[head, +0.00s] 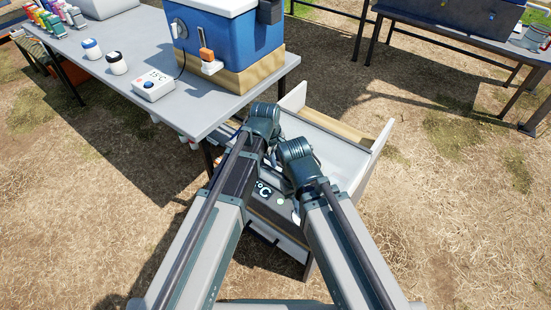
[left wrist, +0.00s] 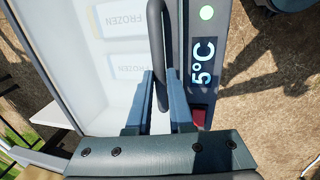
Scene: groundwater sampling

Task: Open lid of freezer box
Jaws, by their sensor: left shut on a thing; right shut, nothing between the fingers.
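The freezer box stands low between the table and my arms in the head view; its dark front panel (head: 266,188) shows "°C". In the left wrist view the panel (left wrist: 203,55) reads "5°C" with a green light. Its pale, see-through lid (left wrist: 75,45) looks shut, with packs marked "FROZEN" showing under it. A dark bar handle (left wrist: 163,35) stands along the lid's panel side. My left gripper (left wrist: 160,88) is shut on this handle; the wrist hides it from the head view. My right gripper (head: 296,205) is shut and empty beside the panel, mostly hidden by its wrist.
A grey table (head: 222,100) stands behind, holding a blue cooler (head: 235,40), a small temperature display box (head: 154,87) and jars (head: 117,63). A pale side wall (head: 375,152) rises at the right. Another table (head: 455,25) is at the back right. Dry grass is clear at the right.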

